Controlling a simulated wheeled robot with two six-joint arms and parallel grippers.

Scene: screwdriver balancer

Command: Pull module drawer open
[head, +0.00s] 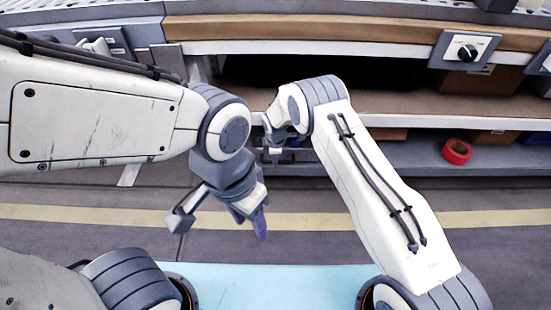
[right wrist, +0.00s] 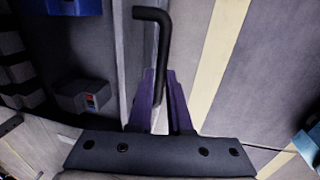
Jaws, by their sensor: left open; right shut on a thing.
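A black bent bar (right wrist: 152,14), which looks like a drawer handle, stands between the purple fingers of my right gripper (right wrist: 161,76) in the right wrist view. The gripper is shut on it. In the head view my right gripper (head: 275,153) is at the lower shelf's front, and the handle is too small to make out there. The module drawer itself is mostly hidden behind my gripper and arm, so how far it is open cannot be told. My left gripper (head: 250,220) is open and empty, pointing down above the floor, lower in the picture and apart from the shelf.
A red tape roll (head: 457,151) lies on the lower grey shelf (head: 400,155) at the right. A panel with a black knob (head: 467,53) is mounted higher up. A yellow floor stripe (head: 490,219) crosses open floor. A blue object (right wrist: 74,6) shows at the right wrist view's top left.

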